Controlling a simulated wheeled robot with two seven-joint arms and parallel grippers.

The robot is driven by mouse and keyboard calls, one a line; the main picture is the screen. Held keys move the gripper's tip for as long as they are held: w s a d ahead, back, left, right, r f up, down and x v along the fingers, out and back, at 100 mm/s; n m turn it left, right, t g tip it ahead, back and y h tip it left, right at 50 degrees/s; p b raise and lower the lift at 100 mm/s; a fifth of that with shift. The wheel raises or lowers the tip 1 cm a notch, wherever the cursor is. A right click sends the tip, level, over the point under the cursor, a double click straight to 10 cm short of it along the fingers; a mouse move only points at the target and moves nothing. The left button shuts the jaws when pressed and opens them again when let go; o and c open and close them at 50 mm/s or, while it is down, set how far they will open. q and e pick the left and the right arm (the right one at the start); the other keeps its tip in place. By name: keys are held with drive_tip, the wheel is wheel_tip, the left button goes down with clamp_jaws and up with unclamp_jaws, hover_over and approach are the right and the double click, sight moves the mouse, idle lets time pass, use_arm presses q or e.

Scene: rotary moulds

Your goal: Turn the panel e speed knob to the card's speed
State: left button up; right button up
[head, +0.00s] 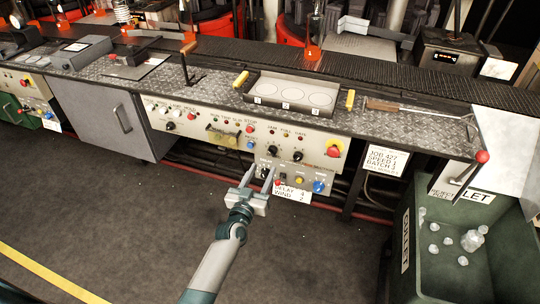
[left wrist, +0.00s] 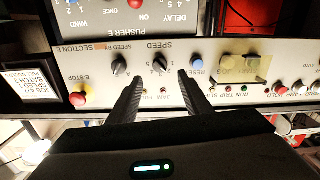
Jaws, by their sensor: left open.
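The panel e speed knob (head: 273,150) is a small black dial on the cream panel front. In the left wrist view, which is upside down, the speed knob (left wrist: 160,67) sits between the two finger tips of my left gripper (left wrist: 161,78), under the word SPEED. I cannot clearly read where its pointer stands. In the head view my left gripper (head: 258,178) is open and empty, in front of and below the knob; no contact shows. The card (head: 383,161) reads JOB 427, SPEED 1 and a batch line. My right gripper is not in view.
A second black knob (head: 298,156) and a red e-stop (head: 333,150) lie right of the speed knob; a blue reset button (head: 250,143) lies left. Below is a pusher panel with a blue knob (head: 319,186) and a delay card (head: 291,192). A green pallet bin (head: 410,235) stands right.

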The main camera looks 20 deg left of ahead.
sight(271, 154)
use_arm(q)
drive_tip(key=w, duration=0.8)
drive_tip(key=shift+w+d, duration=0.15)
drive_tip(key=shift+w, duration=0.25)
drive_tip(key=c, duration=1.1)
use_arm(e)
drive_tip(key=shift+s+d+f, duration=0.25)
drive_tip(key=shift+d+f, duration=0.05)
